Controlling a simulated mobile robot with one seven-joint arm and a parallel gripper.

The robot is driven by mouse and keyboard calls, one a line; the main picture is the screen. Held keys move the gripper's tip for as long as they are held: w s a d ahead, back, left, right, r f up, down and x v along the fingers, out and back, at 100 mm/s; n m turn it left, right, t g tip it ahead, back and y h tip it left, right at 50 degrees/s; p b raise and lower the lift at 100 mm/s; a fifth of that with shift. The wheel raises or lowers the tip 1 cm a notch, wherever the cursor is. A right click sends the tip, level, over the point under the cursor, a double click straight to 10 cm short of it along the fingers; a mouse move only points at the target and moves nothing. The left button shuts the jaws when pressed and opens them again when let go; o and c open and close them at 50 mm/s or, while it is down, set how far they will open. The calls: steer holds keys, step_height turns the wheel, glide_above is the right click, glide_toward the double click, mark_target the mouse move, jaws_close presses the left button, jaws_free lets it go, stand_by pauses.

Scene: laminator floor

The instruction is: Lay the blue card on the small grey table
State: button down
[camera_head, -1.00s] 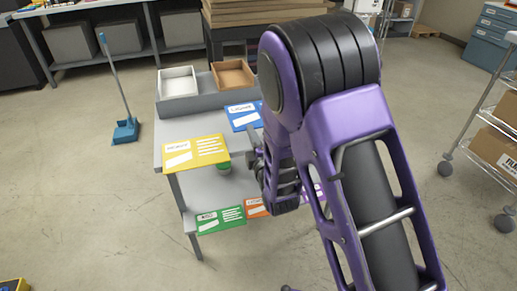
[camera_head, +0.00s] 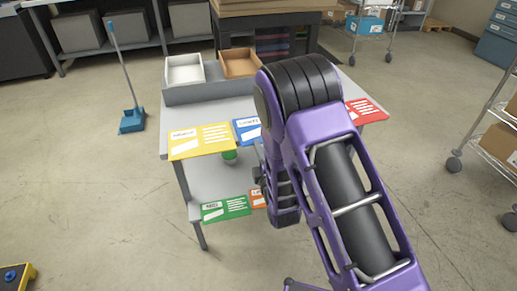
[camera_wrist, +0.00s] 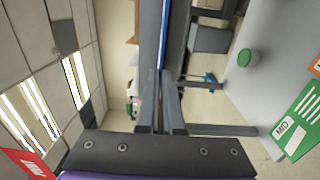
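The blue card (camera_head: 246,130) shows beside my arm in the head view, partly hidden by it. In the wrist view it is a thin blue edge-on strip (camera_wrist: 163,50) between my fingertips. My gripper (camera_wrist: 160,98) is shut on it; in the head view the arm hides the fingertips. A grey two-level table (camera_head: 208,107) stands ahead, with the card at its near edge. I cannot tell whether this is the task's small grey table; no other is clearly in view.
A yellow card (camera_head: 203,141) and a red card (camera_head: 364,111) overhang the tabletop's near edge. Green (camera_head: 226,208) and orange cards lie on the lower shelf. White (camera_head: 184,70) and brown (camera_head: 240,63) trays stand behind.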

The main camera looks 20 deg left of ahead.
steer(key=c, duration=1.1)
jaws_free()
steer(key=shift+f, duration=0.1)
steer(key=shift+o, duration=0.2)
steer(key=v, duration=1.2)
steer(key=shift+s+a, duration=0.1)
